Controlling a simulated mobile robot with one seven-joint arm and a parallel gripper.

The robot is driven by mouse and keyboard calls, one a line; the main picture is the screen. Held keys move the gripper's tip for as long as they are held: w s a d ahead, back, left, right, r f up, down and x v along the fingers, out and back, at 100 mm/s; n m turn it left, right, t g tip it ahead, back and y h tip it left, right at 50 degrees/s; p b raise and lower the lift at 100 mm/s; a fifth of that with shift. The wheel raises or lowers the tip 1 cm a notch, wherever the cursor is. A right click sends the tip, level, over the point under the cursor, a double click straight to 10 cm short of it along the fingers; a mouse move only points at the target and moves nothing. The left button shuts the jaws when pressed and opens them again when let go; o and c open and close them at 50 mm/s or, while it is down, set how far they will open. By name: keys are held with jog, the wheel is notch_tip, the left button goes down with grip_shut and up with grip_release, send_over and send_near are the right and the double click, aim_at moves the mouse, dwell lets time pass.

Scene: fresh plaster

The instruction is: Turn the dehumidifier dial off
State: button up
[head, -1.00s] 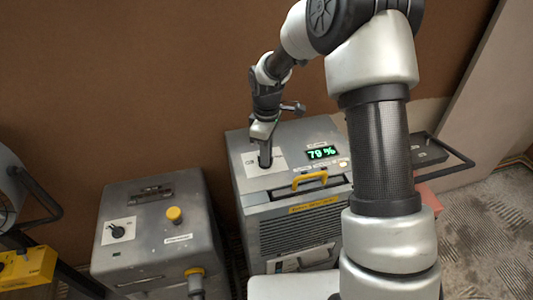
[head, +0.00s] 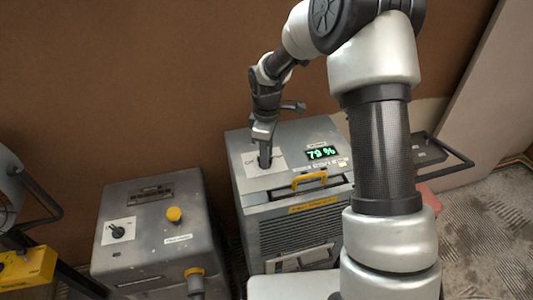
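The dehumidifier (head: 328,126) is a grey box with a green lit display (head: 321,153) that seems to read 79 %, a yellow handle and front vents. A pale label plate (head: 278,161) with small lettering lies on its top left; the dial there is hidden behind my gripper. My gripper (head: 265,163) points down onto this plate, its fingertips at the dial's place. I cannot tell whether the fingers are closed on the dial.
A second grey machine (head: 145,255) with a black dial (head: 117,231) on a white plate and a yellow knob (head: 174,214) stands to the left. A brown wall is close behind. A black tubular handle (head: 452,150) sticks out at right.

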notch_tip(320, 180, up, 18)
jog(key=shift+f+p, duration=0.25)
jog(key=shift+p, duration=0.1)
dwell(0.4)
jog(key=s+d+r+m+t+p, duration=0.2)
jog(key=s+d+r+m, duration=0.35)
jog(key=s+r, duration=0.55)
jog(key=s+d+r+m+t, duration=0.1)
jog(key=s+d+m, duration=0.1)
jog(key=s+m, duration=0.2)
jog(key=s+d+r+m+t+p, duration=0.1)
jog(key=s+m, duration=0.4)
jog(key=s, duration=0.6)
jog(key=shift+d+t+p, duration=0.3)
jog(key=shift+d+t, duration=0.5)
